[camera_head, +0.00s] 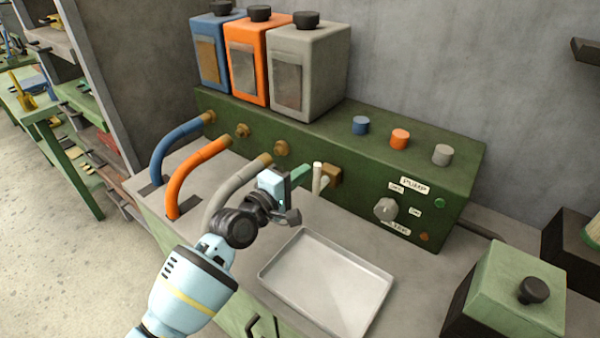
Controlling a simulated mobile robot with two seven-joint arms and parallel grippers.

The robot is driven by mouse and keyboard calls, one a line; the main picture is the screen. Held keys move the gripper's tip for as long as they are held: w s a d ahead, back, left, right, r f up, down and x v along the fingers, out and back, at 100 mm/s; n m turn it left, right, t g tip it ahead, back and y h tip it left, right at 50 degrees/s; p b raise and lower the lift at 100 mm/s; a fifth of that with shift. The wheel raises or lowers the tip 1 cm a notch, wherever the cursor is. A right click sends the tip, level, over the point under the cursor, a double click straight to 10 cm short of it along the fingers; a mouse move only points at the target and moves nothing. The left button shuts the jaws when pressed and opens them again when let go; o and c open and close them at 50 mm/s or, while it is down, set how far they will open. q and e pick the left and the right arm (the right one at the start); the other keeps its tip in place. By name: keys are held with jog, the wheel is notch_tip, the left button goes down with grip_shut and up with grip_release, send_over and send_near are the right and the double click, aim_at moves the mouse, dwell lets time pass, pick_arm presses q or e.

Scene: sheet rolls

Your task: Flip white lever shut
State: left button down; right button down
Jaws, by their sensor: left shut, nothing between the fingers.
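The white lever (317,178) stands roughly upright beside a brass fitting (334,175) on the front of the green pump housing (365,190). My left gripper (294,188) is just left of the lever, over the back of the grey counter. It is shut with nothing held. A small gap seems to show between gripper and lever, but I cannot tell whether they touch lower down. The gripper partly hides the counter and the end of the grey hose (238,187). My right gripper is out of view.
A shallow metal tray (325,285) lies in front of the lever. Blue (180,138) and orange (192,168) hoses curve down at left. Blue, orange and grey canisters (308,70) stand on the housing. A knob (385,208) is right of the lever; a green box (510,290) stands at right.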

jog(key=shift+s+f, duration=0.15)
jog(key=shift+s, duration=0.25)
pick_arm(q)
jog(key=shift+s+d+m, duration=0.15)
jog(key=shift+d+m, duration=0.05)
jog(key=shift+m, duration=0.2)
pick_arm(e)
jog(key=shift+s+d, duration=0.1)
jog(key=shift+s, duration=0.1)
